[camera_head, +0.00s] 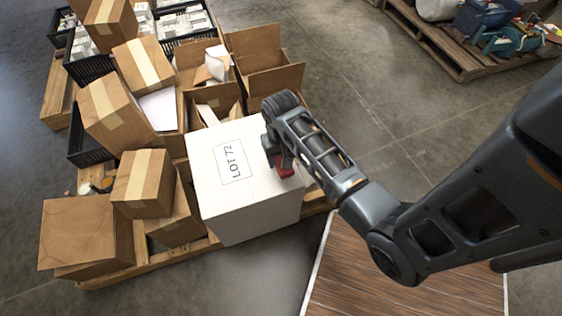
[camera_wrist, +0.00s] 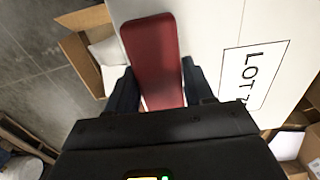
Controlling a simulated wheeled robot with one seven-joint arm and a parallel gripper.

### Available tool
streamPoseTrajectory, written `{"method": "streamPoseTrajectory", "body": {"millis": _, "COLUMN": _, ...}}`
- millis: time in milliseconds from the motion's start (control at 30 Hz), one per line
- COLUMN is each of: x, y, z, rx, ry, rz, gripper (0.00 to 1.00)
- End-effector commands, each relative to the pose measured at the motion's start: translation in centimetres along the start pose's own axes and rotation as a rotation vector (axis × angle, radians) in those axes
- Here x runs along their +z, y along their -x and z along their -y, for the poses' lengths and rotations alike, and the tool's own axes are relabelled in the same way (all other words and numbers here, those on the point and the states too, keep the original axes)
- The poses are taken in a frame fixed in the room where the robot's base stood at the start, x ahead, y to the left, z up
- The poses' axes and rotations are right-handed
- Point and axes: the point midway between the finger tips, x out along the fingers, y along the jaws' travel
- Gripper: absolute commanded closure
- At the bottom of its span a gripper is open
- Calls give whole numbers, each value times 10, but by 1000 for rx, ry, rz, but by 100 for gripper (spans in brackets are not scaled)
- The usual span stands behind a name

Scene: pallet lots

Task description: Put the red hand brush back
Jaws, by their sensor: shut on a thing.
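The red hand brush (camera_wrist: 153,55) is between the two fingers of my gripper (camera_wrist: 160,92) in the wrist view, and the gripper is shut on it. In the head view a small part of the red brush (camera_head: 285,166) shows under my gripper (camera_head: 277,158), at the right part of the top of a white box (camera_head: 215,195) marked LOT 72. The rest of the brush is hidden by my gripper there. I cannot tell whether the brush touches the box top.
Several brown cartons (camera_head: 145,180) and black crates (camera_head: 90,66) crowd the wooden pallet (camera_head: 150,266) left of and behind the white box. An open carton (camera_head: 262,65) stands behind it. Another loaded pallet (camera_head: 440,45) is at the top right. Grey floor (camera_head: 360,80) lies clear between.

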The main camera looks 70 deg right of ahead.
Motion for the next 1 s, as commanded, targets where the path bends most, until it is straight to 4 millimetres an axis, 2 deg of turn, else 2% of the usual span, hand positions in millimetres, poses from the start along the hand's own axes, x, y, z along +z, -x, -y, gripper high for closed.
{"method": "streamPoseTrajectory", "body": {"millis": 33, "x": 1, "y": -10, "z": 0, "rx": 1, "ry": 0, "rz": 3, "gripper": 76}}
{"method": "streamPoseTrajectory", "body": {"millis": 133, "x": 0, "y": -23, "z": -1, "rx": 1, "ry": -1, "rz": 2, "gripper": 76}}
{"method": "streamPoseTrajectory", "body": {"millis": 533, "x": 0, "y": -28, "z": 0, "rx": 0, "ry": 1, "rz": 1, "gripper": 76}}
{"method": "streamPoseTrajectory", "body": {"millis": 567, "x": 0, "y": -28, "z": 0, "rx": 0, "ry": 0, "rz": 1, "gripper": 46}}
{"method": "streamPoseTrajectory", "body": {"millis": 800, "x": 0, "y": -28, "z": -1, "rx": 0, "ry": 0, "rz": 1, "gripper": 23}}
{"method": "streamPoseTrajectory", "body": {"millis": 1000, "x": 0, "y": -28, "z": -1, "rx": 0, "ry": 0, "rz": 1, "gripper": 22}}
